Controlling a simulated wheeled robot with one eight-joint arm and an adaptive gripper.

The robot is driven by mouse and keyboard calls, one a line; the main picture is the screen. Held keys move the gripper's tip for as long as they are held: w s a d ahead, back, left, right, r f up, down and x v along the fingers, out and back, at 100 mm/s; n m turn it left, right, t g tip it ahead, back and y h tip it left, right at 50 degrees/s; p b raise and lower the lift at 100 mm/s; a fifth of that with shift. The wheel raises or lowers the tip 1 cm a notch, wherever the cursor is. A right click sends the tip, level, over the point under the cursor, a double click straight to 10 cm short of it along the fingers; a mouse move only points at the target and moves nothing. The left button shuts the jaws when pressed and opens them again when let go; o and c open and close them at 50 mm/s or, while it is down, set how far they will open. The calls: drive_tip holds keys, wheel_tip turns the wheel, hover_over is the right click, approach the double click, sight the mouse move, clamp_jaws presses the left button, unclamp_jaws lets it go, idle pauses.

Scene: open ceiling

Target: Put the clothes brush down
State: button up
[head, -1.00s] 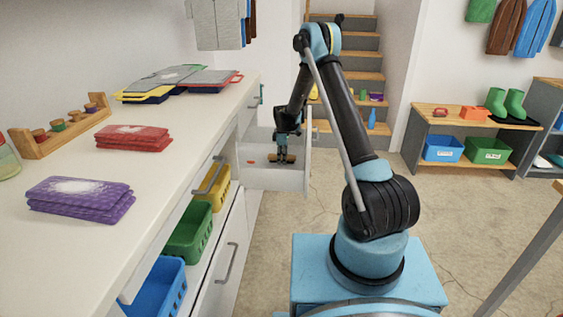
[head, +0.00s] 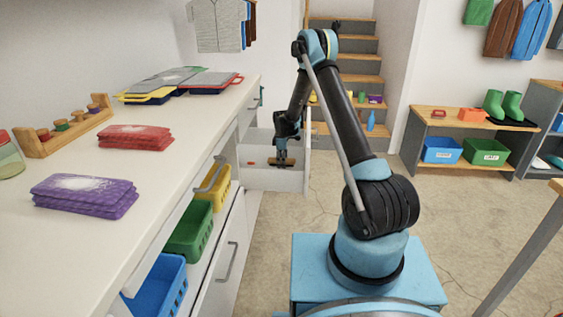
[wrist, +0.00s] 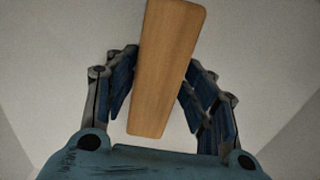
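The clothes brush (head: 279,163) shows its flat wooden back. In the wrist view the brush (wrist: 165,60) runs lengthwise between the two fingers of my gripper (wrist: 160,90), with a pad close against each long side. My gripper (head: 282,157) is shut on the brush and points down over the open drawer (head: 275,180) at the far end of the counter. The bristles are hidden. I cannot tell whether the underside of the brush touches the drawer floor.
A small red thing (head: 251,162) lies in the drawer, left of the brush. The white counter (head: 165,185) runs along the left. Stairs (head: 341,80) rise behind the arm. The floor (head: 335,165) to the right is clear.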

drive_tip(key=shift+w+f, duration=0.3)
drive_tip(key=shift+f, duration=0.5)
drive_tip(key=shift+s+r, duration=0.1)
drive_tip(key=shift+r, duration=0.3)
